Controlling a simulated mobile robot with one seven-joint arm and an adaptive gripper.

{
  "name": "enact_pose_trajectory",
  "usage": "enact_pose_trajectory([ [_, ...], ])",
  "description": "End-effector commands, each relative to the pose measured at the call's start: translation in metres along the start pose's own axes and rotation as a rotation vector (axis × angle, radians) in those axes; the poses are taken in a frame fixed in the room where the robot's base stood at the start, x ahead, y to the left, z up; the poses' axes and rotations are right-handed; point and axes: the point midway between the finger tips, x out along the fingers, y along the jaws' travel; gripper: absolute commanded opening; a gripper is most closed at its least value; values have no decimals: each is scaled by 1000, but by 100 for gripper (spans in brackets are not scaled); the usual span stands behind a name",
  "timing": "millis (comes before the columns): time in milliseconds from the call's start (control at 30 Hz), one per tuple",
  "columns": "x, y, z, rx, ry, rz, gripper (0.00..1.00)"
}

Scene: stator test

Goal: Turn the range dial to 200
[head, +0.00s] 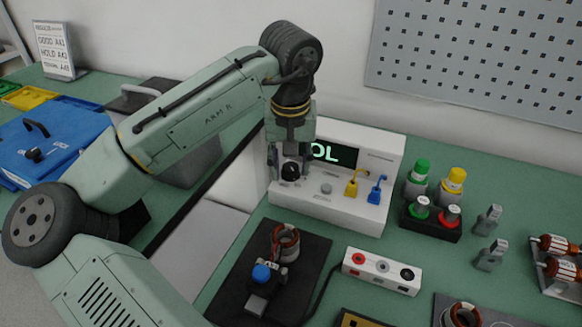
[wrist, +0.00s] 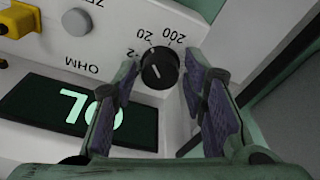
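The range dial (wrist: 160,67) is a round black knob on a white meter front. In the wrist view, the labels 2, 20 and 200 stand around it, and a short pale mark shows on its face. The dial also shows in the head view (head: 290,172), partly between my fingers. My gripper (wrist: 159,72) is open, with one finger on each side of the dial; contact is not clear. The meter (head: 340,205) has a dark display (wrist: 80,112) reading "OL" in green.
A blue plug (head: 376,190) and a yellow plug (head: 351,186) sit in the meter front, right of a grey knob (head: 326,188). A black mat with a stator (head: 286,243) and a white box (head: 382,270) lie in front. Colored-capped posts (head: 419,178) stand to the right.

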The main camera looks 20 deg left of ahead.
Motion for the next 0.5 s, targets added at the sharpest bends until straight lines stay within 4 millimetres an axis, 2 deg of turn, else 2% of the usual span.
enact_pose_trajectory([
  [400,0,0,0,0,0,0,10],
  [500,0,0,0,5,0,1,10],
])
